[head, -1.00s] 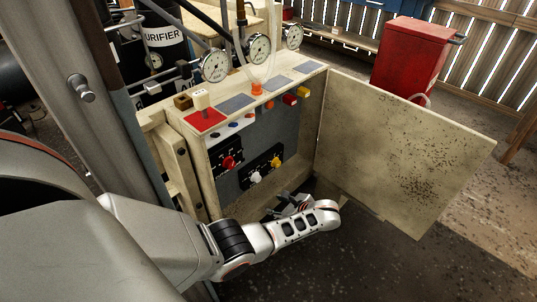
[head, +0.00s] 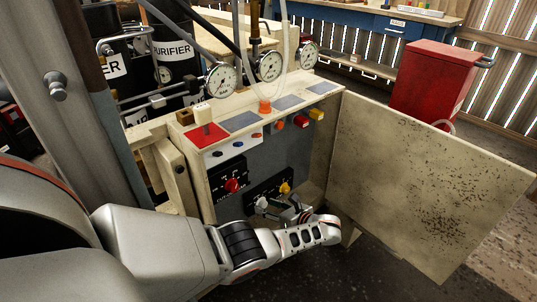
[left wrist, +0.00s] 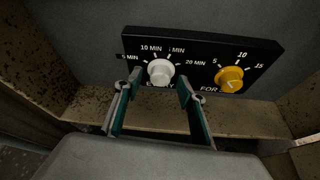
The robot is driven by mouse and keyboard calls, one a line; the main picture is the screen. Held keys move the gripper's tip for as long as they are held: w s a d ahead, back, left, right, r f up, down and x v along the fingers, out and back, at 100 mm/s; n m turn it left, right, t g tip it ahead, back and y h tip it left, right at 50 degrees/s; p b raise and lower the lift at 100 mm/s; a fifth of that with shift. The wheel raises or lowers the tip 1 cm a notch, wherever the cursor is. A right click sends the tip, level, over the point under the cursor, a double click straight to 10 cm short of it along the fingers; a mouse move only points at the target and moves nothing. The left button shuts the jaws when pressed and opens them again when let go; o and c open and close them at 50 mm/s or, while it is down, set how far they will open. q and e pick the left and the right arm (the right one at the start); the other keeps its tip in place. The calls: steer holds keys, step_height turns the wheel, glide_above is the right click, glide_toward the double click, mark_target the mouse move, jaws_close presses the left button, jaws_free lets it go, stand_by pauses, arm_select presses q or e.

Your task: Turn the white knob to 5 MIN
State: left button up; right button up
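The white knob (left wrist: 161,72) is on a black label plate (left wrist: 262,52) inside the open cabinet. "5 MIN" is printed to its left, "10 MIN" above left and "20 MIN" to its right. I cannot tell where the knob points. In the head view the white knob (head: 262,203) shows just left of my gripper. My left gripper (left wrist: 158,84) is open, one finger on each side of the knob's lower part. Contact is not clear. In the head view my left gripper (head: 283,208) is in front of the lower panel. My right gripper is not in view.
A yellow knob (left wrist: 230,79) is right of the white one, and a red knob (head: 232,185) is on the upper black plate. The cabinet door (head: 425,190) stands open at the right. A wooden ledge (left wrist: 258,118) runs below the plate.

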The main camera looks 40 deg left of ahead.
arm_select(q)
steer(key=shift+a+f, duration=0.1)
steer(key=shift+a, duration=0.25)
steer(key=c, duration=1.1)
